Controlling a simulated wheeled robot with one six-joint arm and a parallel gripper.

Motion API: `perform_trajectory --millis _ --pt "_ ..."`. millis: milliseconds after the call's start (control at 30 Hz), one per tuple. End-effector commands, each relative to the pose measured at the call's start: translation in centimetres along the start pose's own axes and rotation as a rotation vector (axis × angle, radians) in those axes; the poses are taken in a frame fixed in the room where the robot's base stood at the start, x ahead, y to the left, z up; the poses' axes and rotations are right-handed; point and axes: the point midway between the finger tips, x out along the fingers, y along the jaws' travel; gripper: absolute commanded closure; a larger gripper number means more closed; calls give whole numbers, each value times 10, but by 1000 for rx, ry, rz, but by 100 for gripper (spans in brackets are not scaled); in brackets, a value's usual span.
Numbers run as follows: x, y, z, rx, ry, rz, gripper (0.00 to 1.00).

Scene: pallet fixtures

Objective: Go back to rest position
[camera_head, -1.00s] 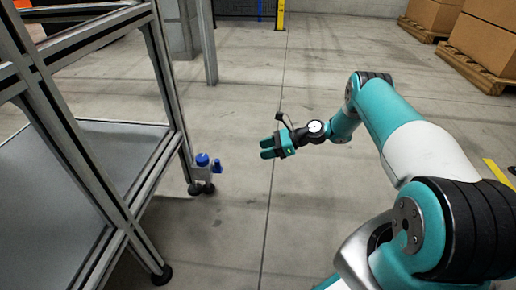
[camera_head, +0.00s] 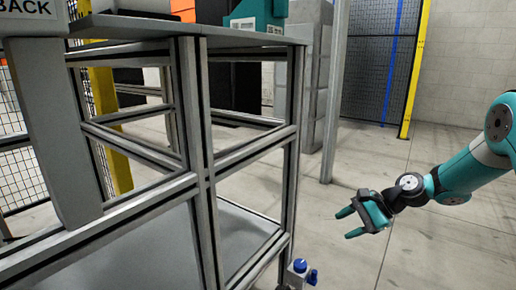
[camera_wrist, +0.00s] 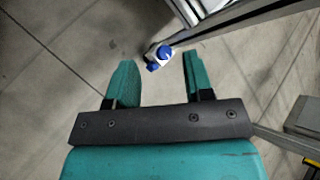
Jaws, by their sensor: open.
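My gripper (camera_head: 352,221) is at the right in the head view, held out over open floor to the right of a metal-framed bench. Its two teal fingers are apart with nothing between them. In the wrist view, my gripper (camera_wrist: 154,78) also shows open and empty. A blue-capped fitting (camera_wrist: 160,55) at the foot of the bench shows beyond the fingertips, apart from them.
The aluminium-framed bench (camera_head: 201,130) fills the left and middle. A teal object (camera_head: 257,14) stands on its top. A grey post (camera_head: 335,95), a yellow post (camera_head: 414,70) and mesh fencing (camera_head: 375,60) stand behind. The concrete floor (camera_head: 440,250) at the right is clear.

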Motion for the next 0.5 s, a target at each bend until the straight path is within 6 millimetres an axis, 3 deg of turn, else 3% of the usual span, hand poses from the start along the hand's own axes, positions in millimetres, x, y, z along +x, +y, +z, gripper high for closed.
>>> perform_trajectory --millis 33,200,400,500 --pt "-15 -15 45 -120 14 42 53" --pt "-48 -19 163 -529 41 192 53" --pt "-90 17 282 -986 30 357 53" --pt "-107 42 321 -1167 12 422 53"
